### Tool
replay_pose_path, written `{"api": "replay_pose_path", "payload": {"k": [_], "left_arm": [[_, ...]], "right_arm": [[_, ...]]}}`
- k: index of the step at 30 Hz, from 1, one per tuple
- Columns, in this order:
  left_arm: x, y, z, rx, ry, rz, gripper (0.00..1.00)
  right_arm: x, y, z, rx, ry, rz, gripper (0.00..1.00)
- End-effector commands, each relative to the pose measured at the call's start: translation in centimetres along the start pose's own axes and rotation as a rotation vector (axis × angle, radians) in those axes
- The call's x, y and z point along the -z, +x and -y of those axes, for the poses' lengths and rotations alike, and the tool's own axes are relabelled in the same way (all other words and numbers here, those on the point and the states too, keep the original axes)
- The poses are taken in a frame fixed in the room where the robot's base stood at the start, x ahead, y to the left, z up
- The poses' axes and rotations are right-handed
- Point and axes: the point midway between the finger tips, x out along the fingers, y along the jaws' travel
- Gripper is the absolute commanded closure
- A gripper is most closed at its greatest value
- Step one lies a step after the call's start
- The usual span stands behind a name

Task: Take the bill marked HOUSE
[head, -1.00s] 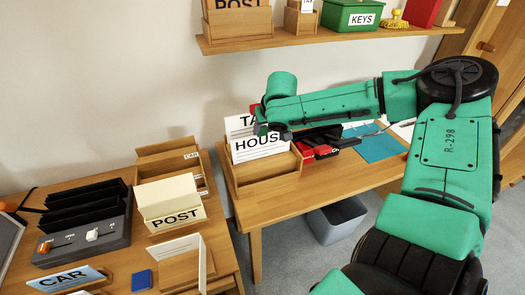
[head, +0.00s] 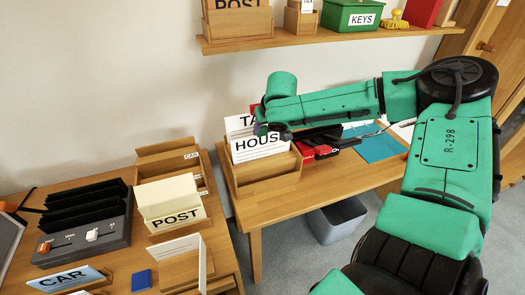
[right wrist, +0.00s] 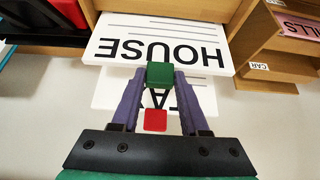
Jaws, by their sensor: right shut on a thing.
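The HOUSE bill (head: 260,146) is a white card with black letters. It stands in a wooden holder (head: 268,187) on the right-hand desk, in front of another white card (head: 237,124) whose lettering is partly hidden. My right gripper (head: 283,131) is at the top right edge of the HOUSE bill in the head view. The card behind (right wrist: 112,90) shows between and beside the fingers. My left gripper is not in view.
A left desk holds a POST card box (head: 174,205), a black file sorter (head: 85,215) and a CAR card (head: 70,279). Red items (head: 318,151) and a blue folder (head: 380,146) lie right of the holder. A shelf (head: 330,36) runs above. A grey bin (head: 338,219) stands below.

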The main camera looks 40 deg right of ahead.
Motion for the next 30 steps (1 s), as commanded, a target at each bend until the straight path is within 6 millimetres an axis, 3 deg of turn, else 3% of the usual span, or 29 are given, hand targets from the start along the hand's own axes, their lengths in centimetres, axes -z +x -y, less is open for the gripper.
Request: {"api": "replay_pose_path", "payload": {"k": [30], "left_arm": [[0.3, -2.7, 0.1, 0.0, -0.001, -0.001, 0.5]], "right_arm": [[1.6, -2.6, 0.0, 0.0, 0.001, 0.0, 1.0]]}}
